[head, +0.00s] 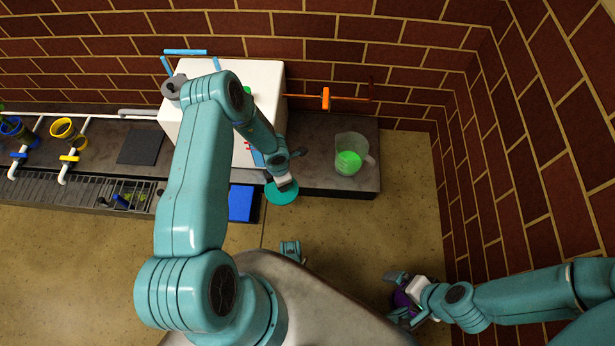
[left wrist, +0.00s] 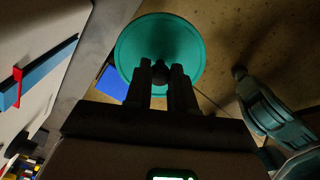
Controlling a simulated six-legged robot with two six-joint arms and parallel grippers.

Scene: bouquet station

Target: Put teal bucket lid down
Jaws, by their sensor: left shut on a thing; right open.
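The teal lid (head: 282,196) is a round disc just off the front edge of the dark counter, above the floor. My left gripper (head: 284,182) is over it and shut on it. In the left wrist view, the lid (left wrist: 135,45) fills the top middle, and the two fingers of my left gripper (left wrist: 161,82) close on a small dark knob at its centre. My right gripper (head: 402,302) is at the lower right of the head view, open, beside a dark purple thing that I cannot make out. I cannot pick out a teal bucket.
A white box (head: 262,80) stands on the dark counter (head: 310,178), partly behind my left arm. A clear jug (head: 349,150) with green contents stands at its right end. A blue block (head: 241,203) is at the counter's front. Open floor (head: 400,220) lies to the right.

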